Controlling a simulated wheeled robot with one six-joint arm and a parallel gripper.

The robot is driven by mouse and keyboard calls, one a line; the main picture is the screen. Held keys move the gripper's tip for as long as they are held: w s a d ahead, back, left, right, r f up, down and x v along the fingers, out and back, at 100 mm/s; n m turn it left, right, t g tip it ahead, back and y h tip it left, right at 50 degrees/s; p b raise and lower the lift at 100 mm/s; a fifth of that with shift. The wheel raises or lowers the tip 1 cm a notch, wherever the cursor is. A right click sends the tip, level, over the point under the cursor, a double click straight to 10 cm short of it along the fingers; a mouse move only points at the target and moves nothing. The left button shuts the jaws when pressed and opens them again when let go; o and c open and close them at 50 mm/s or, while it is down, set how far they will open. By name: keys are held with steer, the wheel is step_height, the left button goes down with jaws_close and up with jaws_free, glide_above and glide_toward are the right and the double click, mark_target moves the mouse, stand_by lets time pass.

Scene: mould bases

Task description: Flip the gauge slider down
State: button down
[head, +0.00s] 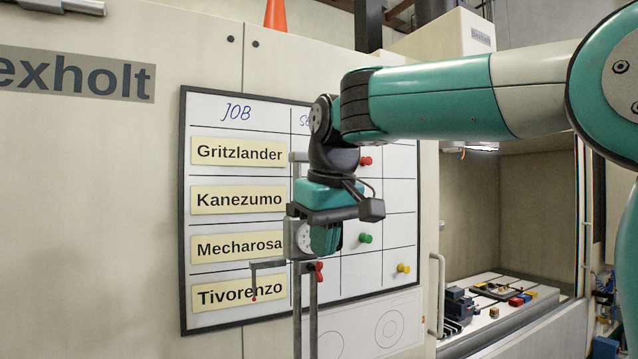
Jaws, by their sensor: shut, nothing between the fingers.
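A gauge with a tall grey upright column (297,325) stands in front of the job board. Its grey slider (297,240) sits partway up, with a round dial. A thin bent arm reaches left from the slider and ends in a small red tip (254,298). A red knob (319,270) is just below the slider. My gripper (325,250) is shut and empty, pointing down, and overlaps the slider's right side in the picture. I cannot tell whether it touches the slider. My gripper and wrist hide part of the column's upper portion; its base is below the frame.
The white job board (230,178) hangs behind, with name strips and coloured pins. An open machine bay at right holds a vise (458,305) and small blocks. A grey handle (437,295) is beside the bay. Left of the gauge, the space before the board looks clear.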

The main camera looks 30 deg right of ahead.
step_height(320, 180, up, 12)
steer(key=w+d+f+m+p, duration=0.1)
steer(key=w+d+m+p, duration=0.1)
steer(key=p, duration=0.2)
steer(key=b, duration=1.1)
glide_toward(318, 261)
steer(key=x, duration=0.5)
steer(key=shift+w+f, duration=0.1)
steer(key=shift+w, duration=0.25)
steer(key=shift+f+b, duration=0.6)
steer(key=shift+f, duration=0.35)
